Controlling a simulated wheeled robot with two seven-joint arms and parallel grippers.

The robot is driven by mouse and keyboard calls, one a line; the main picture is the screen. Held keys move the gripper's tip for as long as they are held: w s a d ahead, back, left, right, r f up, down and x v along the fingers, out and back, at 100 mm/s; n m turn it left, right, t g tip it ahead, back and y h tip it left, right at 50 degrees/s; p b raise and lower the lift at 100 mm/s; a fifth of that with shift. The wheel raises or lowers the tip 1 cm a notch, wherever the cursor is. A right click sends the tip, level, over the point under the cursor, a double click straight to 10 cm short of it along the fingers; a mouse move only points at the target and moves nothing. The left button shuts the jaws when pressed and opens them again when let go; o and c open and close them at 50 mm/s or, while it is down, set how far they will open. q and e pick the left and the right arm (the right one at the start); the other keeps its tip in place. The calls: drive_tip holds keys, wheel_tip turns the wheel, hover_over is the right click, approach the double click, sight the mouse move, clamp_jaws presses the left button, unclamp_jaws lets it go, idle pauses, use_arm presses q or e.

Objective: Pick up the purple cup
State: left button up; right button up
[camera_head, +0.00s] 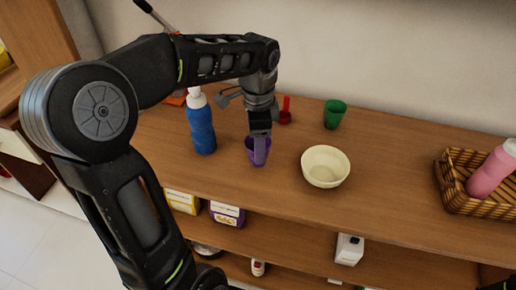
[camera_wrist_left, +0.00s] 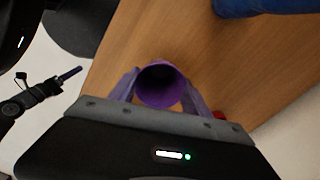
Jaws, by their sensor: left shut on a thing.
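The small purple cup (camera_head: 251,146) is on or just above the wooden shelf top, in the middle of the head view. My left gripper (camera_head: 260,149) reaches down to it from above and is shut on it; one finger covers part of the cup. In the left wrist view the cup (camera_wrist_left: 161,84) sits between the two fingers of my left gripper (camera_wrist_left: 160,90), its dark open mouth showing. I cannot tell whether its base touches the wood. My right gripper does not show clearly in either view.
A blue bottle (camera_head: 201,127) stands left of the cup and a cream bowl (camera_head: 325,168) to its right. A wicker basket (camera_head: 453,189) with a pink bottle (camera_head: 494,169) stands far right. The wall closes the back.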

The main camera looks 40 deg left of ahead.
use_arm(q)
wheel_tip(320, 180, up, 8)
